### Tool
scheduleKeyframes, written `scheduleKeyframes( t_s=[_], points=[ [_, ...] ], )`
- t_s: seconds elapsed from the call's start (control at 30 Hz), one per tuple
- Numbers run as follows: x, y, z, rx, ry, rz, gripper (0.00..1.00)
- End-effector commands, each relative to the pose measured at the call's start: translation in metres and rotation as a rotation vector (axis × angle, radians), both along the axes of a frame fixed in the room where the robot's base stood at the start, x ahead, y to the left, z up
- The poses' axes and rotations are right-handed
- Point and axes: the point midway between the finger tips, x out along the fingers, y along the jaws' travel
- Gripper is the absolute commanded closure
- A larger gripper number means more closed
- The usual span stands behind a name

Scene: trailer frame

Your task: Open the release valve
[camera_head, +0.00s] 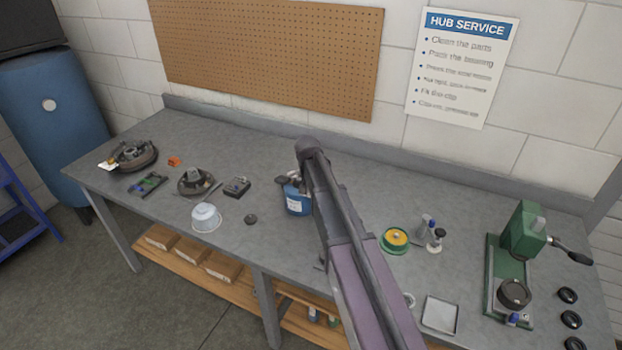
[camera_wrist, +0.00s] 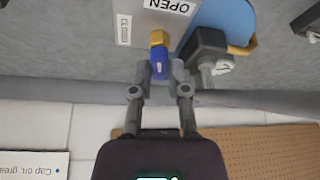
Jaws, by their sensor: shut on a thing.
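The release valve shows in the wrist view as a small blue handle (camera_wrist: 160,68) on a brass fitting (camera_wrist: 158,38). It is at a grey plate (camera_wrist: 151,22) with an OPEN label and a smaller label that seems to read CLOSED. My gripper (camera_wrist: 160,76) is shut on the blue handle, one finger on each side. I cannot tell which label the handle points to. A blue container (camera_wrist: 232,18) and a dark block (camera_wrist: 208,44) lie just right of the valve. In the head view my arm hides the gripper and the valve; a blue container (camera_head: 297,203) shows beside the arm.
The grey workbench (camera_head: 245,275) carries a green press (camera_head: 522,235) at right, a square tray (camera_head: 440,315), a green-rimmed tin (camera_head: 395,240), a white bowl (camera_head: 206,218) and hub parts (camera_head: 135,153) at left. A pegboard (camera_head: 270,50) and wall stand behind. Some bench surface between items is bare.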

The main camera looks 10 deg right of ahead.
Motion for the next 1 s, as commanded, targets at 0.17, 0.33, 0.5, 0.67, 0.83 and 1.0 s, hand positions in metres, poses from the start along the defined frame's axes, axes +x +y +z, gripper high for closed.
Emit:
scheduleKeyframes(
  t_s=[0.17,0.33,0.5,0.67,0.83,1.0],
  points=[
    [0.0008,0.0021,-0.0002,0.0,0.002,-0.126,1.0],
    [0.0011,0.0024,-0.0002,0.0,0.001,-0.217,1.0],
    [0.0009,0.0022,-0.0002,0.001,0.002,-0.266,1.0],
    [0.0008,0.0024,-0.0003,0.002,0.001,-0.283,1.0],
    [0.0007,0.0025,-0.0003,0.002,0.001,-0.283,1.0],
    [0.0007,0.0025,-0.0003,0.002,0.001,-0.282,0.67]
  ],
)
